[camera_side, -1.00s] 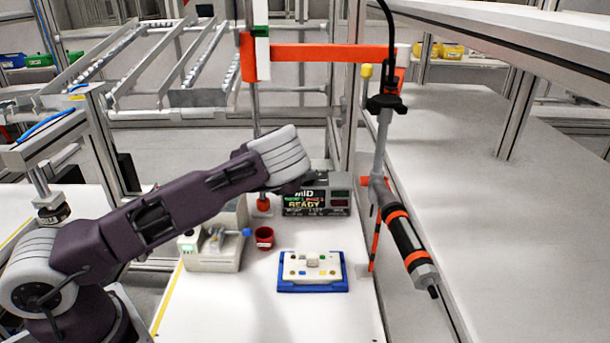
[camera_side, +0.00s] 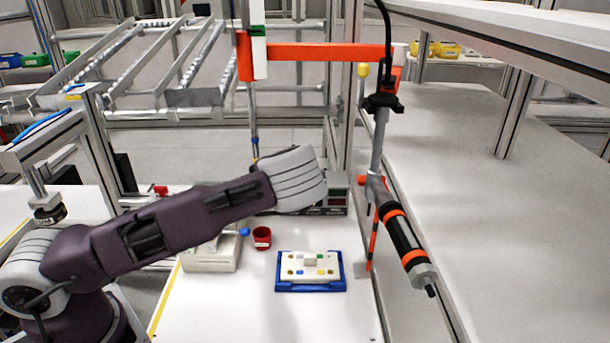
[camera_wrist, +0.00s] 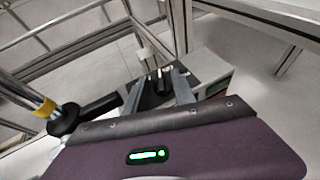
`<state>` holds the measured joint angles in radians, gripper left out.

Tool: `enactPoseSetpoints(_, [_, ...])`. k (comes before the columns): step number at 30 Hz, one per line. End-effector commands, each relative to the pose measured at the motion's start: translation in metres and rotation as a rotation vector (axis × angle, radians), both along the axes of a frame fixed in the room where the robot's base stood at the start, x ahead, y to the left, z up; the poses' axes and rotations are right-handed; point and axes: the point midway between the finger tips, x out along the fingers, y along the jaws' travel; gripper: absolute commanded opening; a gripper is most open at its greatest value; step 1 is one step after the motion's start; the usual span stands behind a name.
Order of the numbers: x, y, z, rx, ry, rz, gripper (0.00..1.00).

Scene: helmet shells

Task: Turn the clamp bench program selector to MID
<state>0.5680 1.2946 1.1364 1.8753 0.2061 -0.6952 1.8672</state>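The clamp bench control box (camera_wrist: 212,72) is in the wrist view, with white lettering on its dark face. In the side view only its right part (camera_side: 338,194) shows behind my wrist. My gripper (camera_wrist: 158,90) has its two grey fingers apart, reaching over the box's dark face. A dark upright piece, possibly the selector knob (camera_wrist: 159,80), shows between them. I cannot tell whether the fingers touch it. The selector's pointer and setting cannot be read. In the side view my wrist hides the fingers and most of the display.
A white panel in a blue tray (camera_side: 311,272) and a red cup (camera_side: 262,238) stand on the white bench in front. A beige device (camera_side: 210,256) is at left. A hanging screwdriver (camera_side: 405,240) is close on the right, under an orange bar (camera_side: 320,51).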

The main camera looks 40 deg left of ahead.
Motion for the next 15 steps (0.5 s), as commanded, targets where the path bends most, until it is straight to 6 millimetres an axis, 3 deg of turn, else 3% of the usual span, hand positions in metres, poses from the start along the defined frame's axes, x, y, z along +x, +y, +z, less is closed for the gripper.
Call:
enactPoseSetpoints(8, [-0.003,-0.003,0.003,0.001,-0.003,-0.002,0.32])
enactPoseSetpoints(15, [-0.044,-0.021,0.021,0.000,-0.002,-0.001,0.32])
